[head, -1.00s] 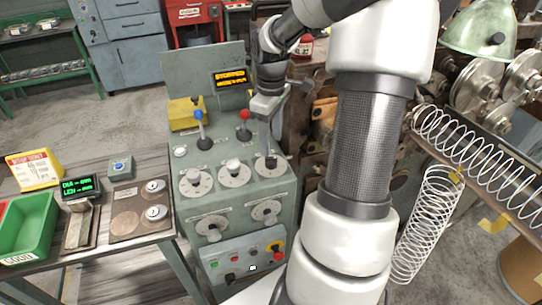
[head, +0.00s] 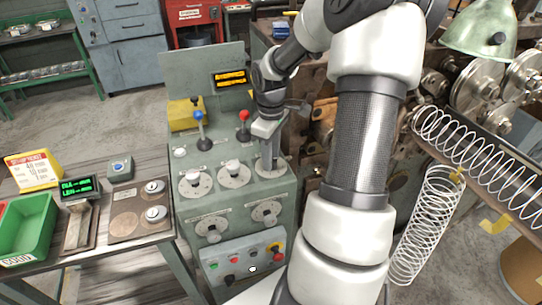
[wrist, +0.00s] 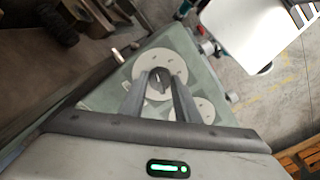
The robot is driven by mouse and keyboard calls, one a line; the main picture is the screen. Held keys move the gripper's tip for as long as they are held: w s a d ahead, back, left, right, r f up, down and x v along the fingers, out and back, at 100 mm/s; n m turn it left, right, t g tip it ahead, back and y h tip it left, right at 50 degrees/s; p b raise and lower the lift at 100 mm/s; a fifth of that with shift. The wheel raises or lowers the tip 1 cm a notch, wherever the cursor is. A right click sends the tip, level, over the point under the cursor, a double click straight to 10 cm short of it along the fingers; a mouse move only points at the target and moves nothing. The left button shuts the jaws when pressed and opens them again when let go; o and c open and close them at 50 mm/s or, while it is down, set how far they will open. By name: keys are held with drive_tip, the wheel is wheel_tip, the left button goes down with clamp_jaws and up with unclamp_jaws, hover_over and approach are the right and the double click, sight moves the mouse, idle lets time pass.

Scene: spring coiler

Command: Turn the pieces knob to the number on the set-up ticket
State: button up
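The grey console (head: 185,222) has a row of three round dials with knobs: a left dial (head: 195,184), a middle dial (head: 234,174) and a right dial (head: 271,170). Which one is the pieces knob is too small to read. My gripper (head: 269,167) points down over the right dial. In the wrist view its fingers (wrist: 157,74) stand apart on either side of a small knob (wrist: 156,84) on the round dial (wrist: 178,67); contact is unclear. The yellow and white set-up ticket (head: 34,170) stands on the left table; its numbers are too small to read surely.
Blue (head: 199,117) and red (head: 244,116) levers rise behind the dials. An amber display (head: 230,78) is on the back panel. A button panel (head: 243,262) is below. Coiled springs (head: 470,150) and machinery lie right. A green bin (head: 30,227) is left.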

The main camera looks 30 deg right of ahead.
drive_tip(key=shift+m, duration=0.3)
drive_tip(key=m+b, duration=0.1)
drive_tip(key=m, duration=0.3)
drive_tip(key=shift+m+b, duration=0.4)
drive_tip(key=shift+m, duration=1.7)
drive_tip(key=o, duration=1)
drive_tip(key=shift+o, duration=0.2)
